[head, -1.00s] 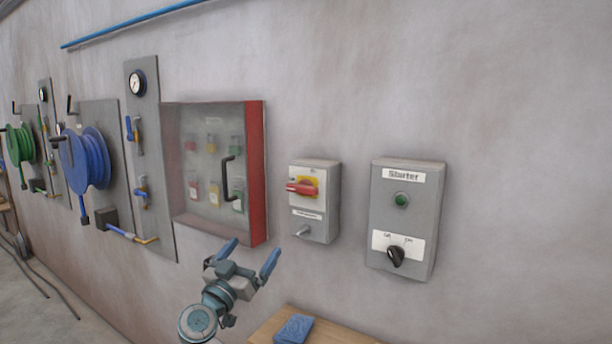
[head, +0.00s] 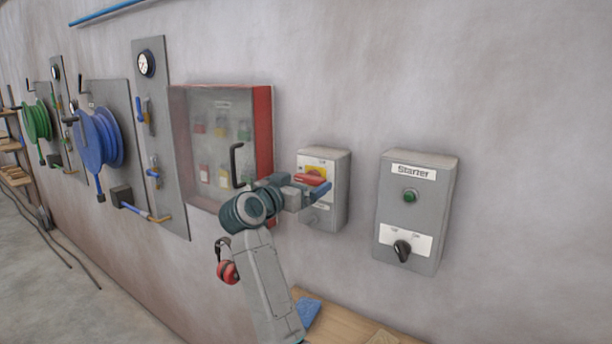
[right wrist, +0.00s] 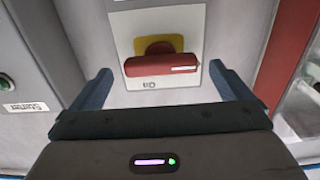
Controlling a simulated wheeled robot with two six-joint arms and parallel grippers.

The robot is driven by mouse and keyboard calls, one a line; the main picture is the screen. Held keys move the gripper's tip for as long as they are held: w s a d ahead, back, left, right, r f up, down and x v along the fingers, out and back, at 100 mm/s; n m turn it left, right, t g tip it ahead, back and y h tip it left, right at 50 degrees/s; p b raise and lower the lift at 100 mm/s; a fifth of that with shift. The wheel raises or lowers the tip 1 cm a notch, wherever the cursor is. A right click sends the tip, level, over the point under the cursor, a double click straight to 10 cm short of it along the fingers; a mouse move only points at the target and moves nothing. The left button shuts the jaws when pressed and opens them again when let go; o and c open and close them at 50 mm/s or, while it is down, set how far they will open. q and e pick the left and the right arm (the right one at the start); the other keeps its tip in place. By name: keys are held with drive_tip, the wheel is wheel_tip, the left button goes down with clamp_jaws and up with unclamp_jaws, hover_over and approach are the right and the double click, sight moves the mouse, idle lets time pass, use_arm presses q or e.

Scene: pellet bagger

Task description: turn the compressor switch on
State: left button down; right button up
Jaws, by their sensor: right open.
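A grey switch box (head: 337,200) on the wall carries a red rotary handle (head: 311,179) on a yellow plate; the label's text is too small to read. The handle lies roughly horizontal. In the right wrist view, which is upside down, the red handle (right wrist: 163,65) shows ahead, between the fingertips. My right gripper (head: 300,188) is open and empty in front of this box, its fingers either side of the handle; I see no contact. It partly hides the box's lower left in the head view. My left gripper is out of view.
A Starter box (head: 408,215) with a green button and black knob hangs at right. A red-framed cabinet (head: 263,135) with a black handle is close at left. Hose reels, red ear muffs (head: 228,271) and a wooden surface (head: 345,318) lie around.

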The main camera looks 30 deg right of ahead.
drive_tip(key=shift+x, duration=0.9)
drive_tip(key=shift+c, duration=0.5)
drive_tip(key=c, duration=0.9)
